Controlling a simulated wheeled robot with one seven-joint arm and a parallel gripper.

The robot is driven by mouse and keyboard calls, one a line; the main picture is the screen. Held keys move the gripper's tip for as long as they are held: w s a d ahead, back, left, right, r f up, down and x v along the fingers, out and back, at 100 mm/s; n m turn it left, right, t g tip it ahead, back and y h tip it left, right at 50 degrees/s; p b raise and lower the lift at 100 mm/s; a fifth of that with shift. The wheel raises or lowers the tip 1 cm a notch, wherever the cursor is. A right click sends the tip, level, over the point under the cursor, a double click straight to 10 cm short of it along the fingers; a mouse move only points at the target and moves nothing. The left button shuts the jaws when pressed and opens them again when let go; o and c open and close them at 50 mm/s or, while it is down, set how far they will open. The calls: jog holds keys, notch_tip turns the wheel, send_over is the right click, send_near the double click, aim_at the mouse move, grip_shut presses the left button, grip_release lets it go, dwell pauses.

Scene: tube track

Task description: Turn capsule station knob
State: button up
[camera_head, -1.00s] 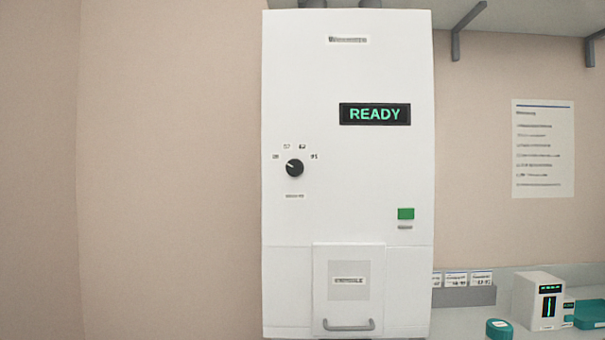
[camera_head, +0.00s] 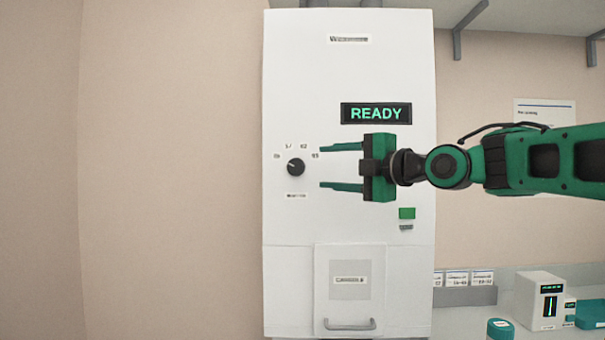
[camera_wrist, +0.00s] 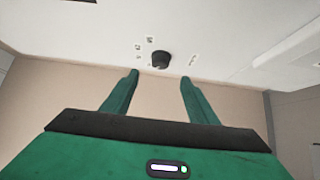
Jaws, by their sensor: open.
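The white capsule station (camera_head: 350,220) stands against the wall, with a lit display (camera_head: 376,113) reading READY. Its round black knob (camera_head: 296,167) is at the left of the front panel, with small position labels in an arc above it. My gripper (camera_head: 321,166) is open and empty, with its two green fingers pointing left toward the knob and spread above and below its height. In the head view the fingertips end just right of the knob. In the wrist view the knob (camera_wrist: 161,60) lies beyond and between the fingertips, apart from them.
A green button (camera_head: 406,213) is below my gripper on the panel. A hatch with a handle (camera_head: 349,325) is at the bottom. A shelf with brackets (camera_head: 457,40) is upper right. A counter at lower right holds a small white device (camera_head: 538,300) and teal containers. Free room is left.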

aim_at(299, 168)
jog(key=x, duration=0.9)
jog(key=shift+w+a, duration=0.2)
jog(key=shift+w, duration=0.1)
